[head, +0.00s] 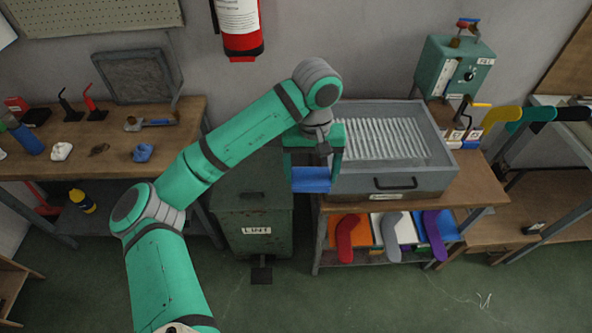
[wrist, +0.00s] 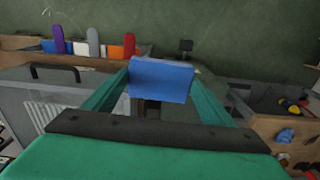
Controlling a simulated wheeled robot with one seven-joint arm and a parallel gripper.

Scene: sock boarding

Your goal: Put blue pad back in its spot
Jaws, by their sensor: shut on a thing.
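My gripper (head: 313,166) is shut on a blue pad (head: 311,181), held in the air above the lint bin and left of the grey ribbed tray unit. In the wrist view, the blue pad (wrist: 161,80) spans between my two green fingers. On the shelf below the tray unit are an orange panel (head: 365,229), a white panel (head: 405,226) and a blue panel (head: 449,228). Red (head: 346,238), grey (head: 393,236) and purple (head: 434,235) sock-shaped pieces stand in front of them. The pad's own spot cannot be told for certain.
The dark green lint bin (head: 252,215) stands below my gripper. The grey ribbed tray unit (head: 428,180) sits on the right bench. A green box (head: 455,68) stands behind it. The left bench (head: 185,160) holds small items and rags. The green floor in front is open.

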